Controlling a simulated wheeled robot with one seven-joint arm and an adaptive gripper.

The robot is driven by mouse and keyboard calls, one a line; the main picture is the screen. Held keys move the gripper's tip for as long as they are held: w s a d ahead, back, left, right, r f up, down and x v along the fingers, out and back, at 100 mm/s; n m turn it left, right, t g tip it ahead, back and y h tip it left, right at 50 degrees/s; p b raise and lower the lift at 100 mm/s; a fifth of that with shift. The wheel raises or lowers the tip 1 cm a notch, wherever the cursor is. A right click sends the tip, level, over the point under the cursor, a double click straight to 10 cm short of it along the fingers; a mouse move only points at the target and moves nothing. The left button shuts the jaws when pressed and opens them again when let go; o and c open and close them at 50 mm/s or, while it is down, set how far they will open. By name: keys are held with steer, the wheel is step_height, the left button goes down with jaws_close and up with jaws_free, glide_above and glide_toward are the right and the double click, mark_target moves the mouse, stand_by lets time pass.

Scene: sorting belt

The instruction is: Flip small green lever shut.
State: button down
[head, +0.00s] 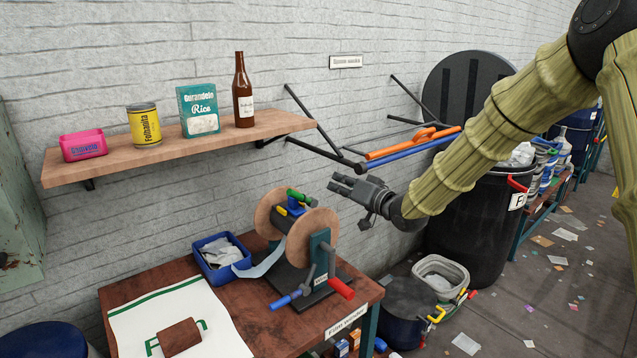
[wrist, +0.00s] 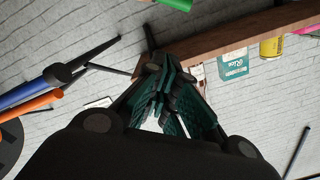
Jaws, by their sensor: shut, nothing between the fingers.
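The small green lever (head: 301,197) sits on top of the film winder (head: 270,220), near its blue block (head: 294,207). In the head view it slants down to the right over the reel. A green piece, likely the same lever, is cut off at the top edge of the wrist view (wrist: 176,4). My gripper (head: 334,185) is shut and empty. In the head view it appears to the right of the lever and slightly higher, with a visible gap. Its closed fingers also show in the wrist view (wrist: 155,68).
The winder has a red handle (head: 341,288) and a blue handle (head: 285,300). A blue bin (head: 222,275) stands left of it on the wooden table (head: 262,334). A wooden shelf (head: 180,147) with groceries is above. Orange and blue bars (head: 412,143) are on a wall bracket.

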mark_target(301, 197)
steer(key=w+a+f+p, duration=0.3)
steer(key=w+a+p, duration=0.2)
steer(key=a, duration=0.3)
steer(key=shift+w+a+f, duration=0.15)
steer(key=shift+w+f, duration=0.2)
steer(key=shift+w, duration=0.55)
